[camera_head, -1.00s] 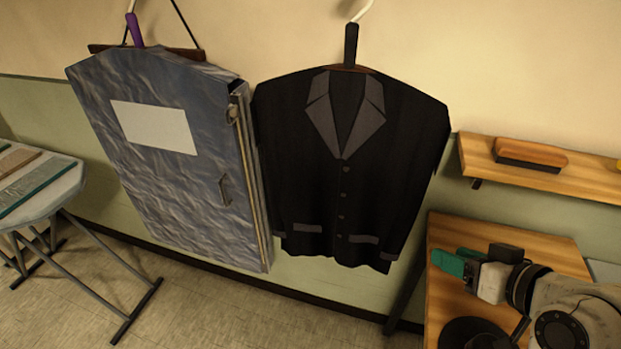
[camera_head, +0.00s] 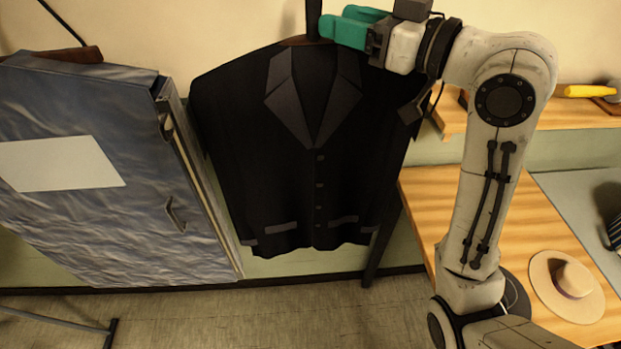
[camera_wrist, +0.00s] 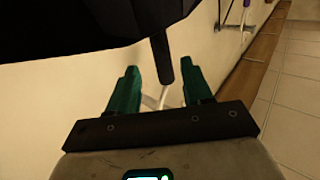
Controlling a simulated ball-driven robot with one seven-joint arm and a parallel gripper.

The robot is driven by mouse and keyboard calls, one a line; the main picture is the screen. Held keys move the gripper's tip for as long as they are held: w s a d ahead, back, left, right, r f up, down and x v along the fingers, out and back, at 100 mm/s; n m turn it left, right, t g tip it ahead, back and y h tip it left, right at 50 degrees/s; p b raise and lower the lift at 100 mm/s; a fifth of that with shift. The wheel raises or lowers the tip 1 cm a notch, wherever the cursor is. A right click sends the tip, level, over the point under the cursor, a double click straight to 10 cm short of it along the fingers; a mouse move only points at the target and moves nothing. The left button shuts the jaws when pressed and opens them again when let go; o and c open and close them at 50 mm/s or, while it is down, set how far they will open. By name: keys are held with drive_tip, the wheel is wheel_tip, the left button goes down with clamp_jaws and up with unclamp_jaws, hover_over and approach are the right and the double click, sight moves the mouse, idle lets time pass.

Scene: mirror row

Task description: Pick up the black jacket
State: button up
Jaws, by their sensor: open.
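The black jacket (camera_head: 265,150), with grey lapels and pocket flaps, hangs against the wall in the head view. Its black hanger neck (camera_head: 313,18) rises above the collar; the hook above is out of that view. My gripper (camera_head: 331,24), with green fingers, is open at this neck and covers part of the jacket's shoulder. In the wrist view, the hanger neck (camera_wrist: 162,62) appears between the tips of my open gripper (camera_wrist: 158,68). Dark cloth of the jacket (camera_wrist: 60,25) fills the upper left. I cannot tell whether the fingers touch the neck.
A blue-grey garment bag (camera_head: 80,220) with a white label hangs close to the jacket's left. At right, a wooden table (camera_head: 425,195) holds a straw hat (camera_head: 558,305). A wall shelf (camera_head: 565,118) holds a yellow-handled tool (camera_head: 588,91). Floor below the jacket is clear.

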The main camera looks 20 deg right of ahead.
sight(315, 39)
drive_tip(key=shift+a+p+x, duration=0.25)
drive_tip(key=shift+p+x, duration=0.9)
drive_tip(key=shift+x, duration=1.65)
drive_tip(key=shift+s+f, duration=0.1)
drive_tip(key=shift+s, duration=0.05)
drive_tip(key=shift+c, duration=0.3)
clamp_jaws()
